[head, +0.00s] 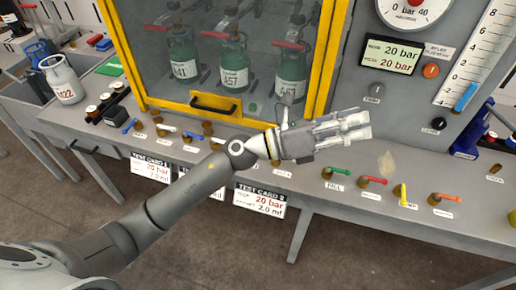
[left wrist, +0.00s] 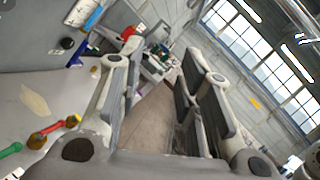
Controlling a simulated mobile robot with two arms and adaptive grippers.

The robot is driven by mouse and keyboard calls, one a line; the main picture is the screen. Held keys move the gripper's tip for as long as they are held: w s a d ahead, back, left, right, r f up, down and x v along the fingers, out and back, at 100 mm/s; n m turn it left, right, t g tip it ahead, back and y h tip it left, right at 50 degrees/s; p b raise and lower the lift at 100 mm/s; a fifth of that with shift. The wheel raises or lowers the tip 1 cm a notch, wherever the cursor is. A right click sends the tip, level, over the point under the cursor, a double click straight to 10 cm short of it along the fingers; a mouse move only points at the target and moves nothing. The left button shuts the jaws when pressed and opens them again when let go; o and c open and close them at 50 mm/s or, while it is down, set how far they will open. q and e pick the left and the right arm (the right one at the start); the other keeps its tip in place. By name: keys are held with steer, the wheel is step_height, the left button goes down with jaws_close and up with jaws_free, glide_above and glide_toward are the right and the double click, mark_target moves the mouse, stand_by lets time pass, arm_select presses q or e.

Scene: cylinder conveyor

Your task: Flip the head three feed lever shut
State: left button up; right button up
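A row of coloured levers on brass valves runs along the bench front in the head view. The right group has green (head: 341,170), red (head: 374,180), yellow (head: 403,194) and orange-red (head: 442,197) levers. The lever labels are too small to tell which is the head three feed lever; my arm partly hides the middle of the row. My left gripper (head: 368,126) is open and empty above the bench, pointing right. My right gripper is not in view.
Behind the levers stands a yellow-framed cabinet (head: 327,60) holding three green cylinders (head: 234,62). A gauge panel (head: 390,54) is at the right. A white cylinder (head: 63,80) stands at the left. Test cards (head: 262,199) hang on the bench front. The floor before it is clear.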

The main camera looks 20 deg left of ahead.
arm_select(q)
step_height(320, 180, down, 11)
steer(key=a+m+g+y, duration=0.2)
steer(key=m+g+y, duration=0.5)
steer(key=m, duration=0.4)
steer(key=w+a+f+m+y, duration=0.1)
steer(key=w+a+y, duration=0.1)
steer(key=a+y, duration=0.35)
steer(key=w+a+f+m+t+y, duration=0.1)
steer(key=w+a+y, duration=0.15)
steer(key=a, duration=0.55)
steer(key=w+a+f+m+y, duration=0.1)
steer(key=w+a+y, duration=0.25)
steer(key=a, duration=0.25)
steer(key=x, duration=0.3)
steer(key=p+x, duration=0.1)
steer(key=x, duration=0.3)
steer(key=s+x, duration=0.1)
steer(key=x, duration=0.2)
steer(key=shift+w+a+f+p, duration=0.15)
steer(key=shift+f+p, duration=0.15)
steer(key=shift+f, duration=0.2)
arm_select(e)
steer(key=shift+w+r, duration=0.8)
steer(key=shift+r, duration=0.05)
arm_select(q)
jaws_close()
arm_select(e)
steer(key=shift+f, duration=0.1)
